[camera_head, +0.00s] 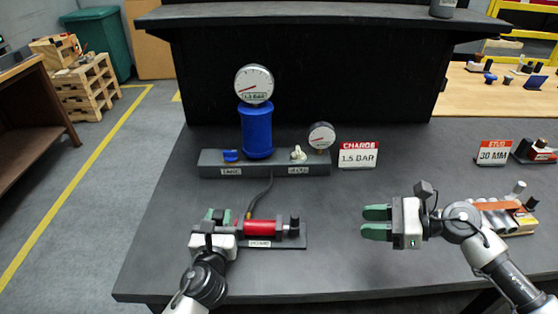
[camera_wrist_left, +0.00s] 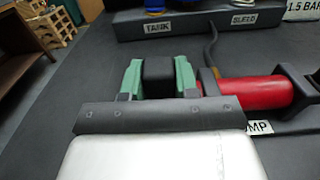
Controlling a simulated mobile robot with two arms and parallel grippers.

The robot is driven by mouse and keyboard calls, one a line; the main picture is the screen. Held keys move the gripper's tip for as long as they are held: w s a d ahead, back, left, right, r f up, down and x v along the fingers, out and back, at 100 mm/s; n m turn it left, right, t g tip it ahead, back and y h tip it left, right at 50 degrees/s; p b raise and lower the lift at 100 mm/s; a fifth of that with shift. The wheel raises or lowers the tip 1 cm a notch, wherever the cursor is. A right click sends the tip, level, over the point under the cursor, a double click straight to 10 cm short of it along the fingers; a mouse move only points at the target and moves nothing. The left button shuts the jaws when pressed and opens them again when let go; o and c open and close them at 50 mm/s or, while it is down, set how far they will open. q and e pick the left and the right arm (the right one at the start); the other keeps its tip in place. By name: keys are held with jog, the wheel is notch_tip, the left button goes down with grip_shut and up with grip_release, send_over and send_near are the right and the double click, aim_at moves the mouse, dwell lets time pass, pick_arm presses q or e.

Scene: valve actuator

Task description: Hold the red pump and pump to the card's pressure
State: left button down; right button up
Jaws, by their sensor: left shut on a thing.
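The red pump (camera_head: 262,228) lies on a dark base on the table, with a hose running to the block behind it; it also shows in the wrist view (camera_wrist_left: 255,96). My left gripper (camera_head: 219,215) is at the pump's left end, its green fingers on either side of the black handle (camera_wrist_left: 159,78). The card (camera_head: 358,155) reads CHARGE 1.5 BAR. A round gauge (camera_head: 254,84) sits on the blue tank (camera_head: 256,131); its small label looks like 1.3 BAR, but I cannot read it surely. My right gripper (camera_head: 376,222) is open and empty, right of the pump.
The grey block (camera_head: 210,164) carries a blue knob by TANK, a pale knob (camera_head: 298,153) by BLEED, and a smaller gauge (camera_head: 322,135). A 30 MM card (camera_head: 493,152) and a tray of parts (camera_head: 520,224) stand at the right. The table's front middle is clear.

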aim_at(297, 219)
jog(key=shift+o, duration=0.5)
jog(key=a+f+m+t, duration=0.1)
jog(key=a+m+t, duration=0.2)
jog(key=a+t, duration=0.5)
jog(key=shift+s+a+m, duration=0.3)
jog(key=shift+a+m, duration=0.1)
jog(key=shift+a, duration=0.6)
jog(key=s+a+m+t+h, duration=0.1)
jog(key=m+h, duration=0.1)
jog(key=s+a+f+m+t+h, duration=0.1)
jog(key=m+t+h, duration=0.1)
jog(key=h, duration=0.1)
jog(key=s+a+m+t+h, duration=0.1)
jog(key=m+t+h, duration=0.1)
jog(key=shift+a+f+m+h, duration=0.15)
jog(key=shift+f+m+h, duration=0.15)
jog(key=shift+m, duration=0.1)
jog(key=shift+s+a+f+m+h, duration=0.1)
jog(key=shift+s+f+m+h, duration=0.1)
jog(key=shift+s+m+h, duration=0.3)
jog(key=shift+s+f+m+h, duration=0.1)
jog(key=shift+f+m+h, duration=0.1)
jog(key=shift+h, duration=0.5)
jog(key=x, duration=1.2)
jog(key=shift+f, duration=0.15)
jog(key=shift+c, duration=0.4)
grip_shut()
